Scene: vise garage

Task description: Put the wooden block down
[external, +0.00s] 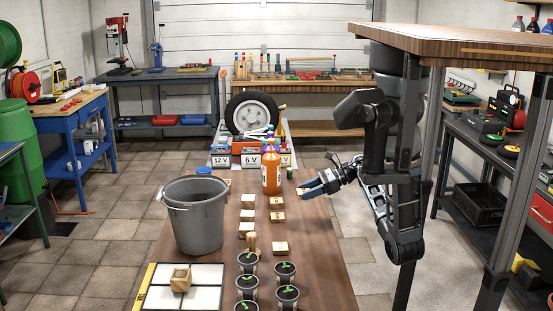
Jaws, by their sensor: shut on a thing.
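My gripper (312,187) reaches in from the right, over the table's right edge near its far part. The gap between this block and the table top (310,240) is hard to judge. Several similar flat wooden blocks lie in the middle of the table, among them one block (276,203) and another block (280,248). A larger wooden block (181,278) with a round mark sits on a white four-panel board (207,297) at the front left.
A grey bucket (197,222) stands at the table's left. An orange bottle (271,177) and battery boxes (250,157) stand at the far end. Several potted seedlings (285,270) fill the front middle, with a wooden peg-like piece (251,242) behind them. The table's right strip is clear.

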